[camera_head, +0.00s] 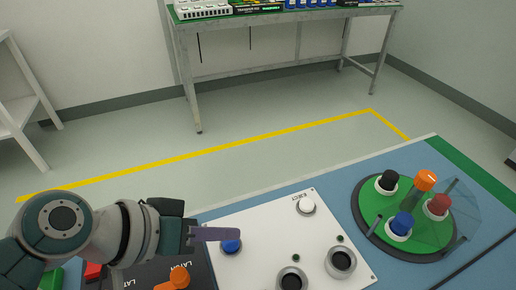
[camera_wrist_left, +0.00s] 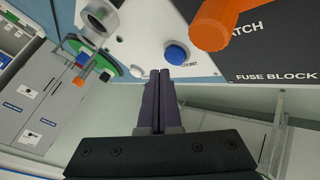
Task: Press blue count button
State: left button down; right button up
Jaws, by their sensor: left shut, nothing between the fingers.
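The blue count button (camera_head: 231,246) sits on the white panel (camera_head: 268,229) on the bench, near the panel's left side. In the left wrist view the blue button (camera_wrist_left: 177,54) shows just beyond the fingertips, with part of the word "COUNT" beside it. My left gripper (camera_head: 236,234) is shut and empty, its purple fingers pointing right over the button and covering its upper part. In the left wrist view the closed fingers of my left gripper (camera_wrist_left: 159,74) end close beside the button. I cannot tell whether they touch it. My right gripper is not in view.
An orange handle (camera_head: 179,277) rises from the black latch panel on the left. The green turntable (camera_head: 374,213) at right carries capped vials behind a clear guard (camera_head: 460,212).

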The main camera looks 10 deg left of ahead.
aim_at(225, 247)
pick_arm(q)
jog(key=shift+f, duration=0.1)
jog(key=shift+f+b, duration=0.3)
jog(key=shift+f, duration=0.05)
jog(key=shift+f+b, duration=0.4)
jog(key=shift+f, duration=0.05)
dwell(0.5)
dwell(0.3)
jog(key=shift+r+p, duration=0.9)
jog(key=shift+p, duration=0.05)
notch_tip(225, 247, up, 5)
jog(key=p, duration=0.5)
